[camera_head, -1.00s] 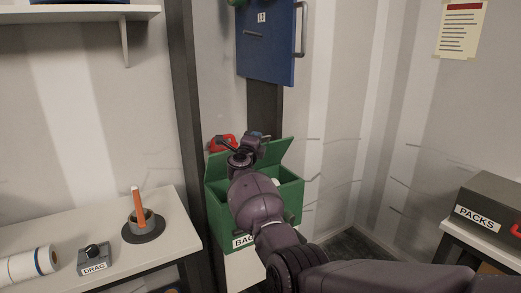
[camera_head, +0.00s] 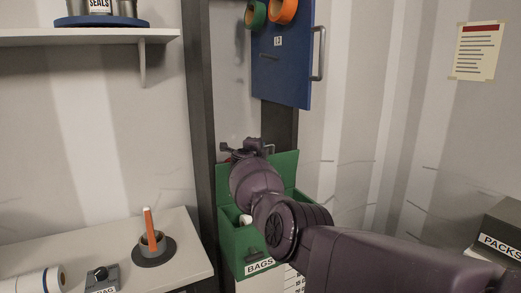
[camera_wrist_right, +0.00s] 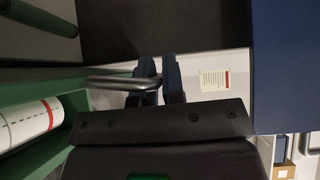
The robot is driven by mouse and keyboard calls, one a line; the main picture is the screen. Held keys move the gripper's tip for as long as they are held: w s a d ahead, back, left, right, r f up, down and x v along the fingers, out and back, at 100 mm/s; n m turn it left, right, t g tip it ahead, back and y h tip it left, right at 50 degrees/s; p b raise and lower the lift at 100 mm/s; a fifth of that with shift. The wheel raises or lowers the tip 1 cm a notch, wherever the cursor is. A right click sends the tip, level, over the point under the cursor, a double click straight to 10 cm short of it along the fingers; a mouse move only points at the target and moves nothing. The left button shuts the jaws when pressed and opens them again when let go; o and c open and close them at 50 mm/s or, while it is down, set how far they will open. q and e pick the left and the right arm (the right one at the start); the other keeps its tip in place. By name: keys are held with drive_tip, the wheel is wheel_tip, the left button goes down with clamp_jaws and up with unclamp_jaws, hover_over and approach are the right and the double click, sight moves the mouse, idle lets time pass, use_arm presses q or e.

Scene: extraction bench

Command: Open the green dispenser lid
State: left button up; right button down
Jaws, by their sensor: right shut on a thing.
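The green dispenser (camera_head: 238,236), labelled BAGS, stands low against the wall in the head view. Its green lid (camera_head: 285,168) is raised and stands up at the back, so the box is open. A white roll (camera_wrist_right: 32,124) inside shows in the right wrist view. My right gripper (camera_head: 246,147) is at the raised lid's upper left, and my arm hides part of box and lid. In the wrist view the right gripper's blue fingers (camera_wrist_right: 158,80) are shut on a silver bar handle (camera_wrist_right: 108,83). My left gripper is not in view.
A blue door (camera_head: 283,62) with a handle hangs open above the dispenser, close over my right gripper. A dark post (camera_head: 200,110) stands to the left. A bench (camera_head: 190,235) with an orange stick in a cup (camera_head: 152,240) is at left. A PACKS box (camera_head: 502,225) is at right.

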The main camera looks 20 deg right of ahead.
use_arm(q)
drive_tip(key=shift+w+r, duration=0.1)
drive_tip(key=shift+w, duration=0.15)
use_arm(e)
drive_tip(key=shift+w, duration=0.45)
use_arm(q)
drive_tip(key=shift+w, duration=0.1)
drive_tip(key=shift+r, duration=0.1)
use_arm(e)
drive_tip(key=c, duration=1.5)
unclamp_jaws()
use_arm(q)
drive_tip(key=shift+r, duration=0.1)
use_arm(e)
drive_tip(key=shift+a, duration=0.1)
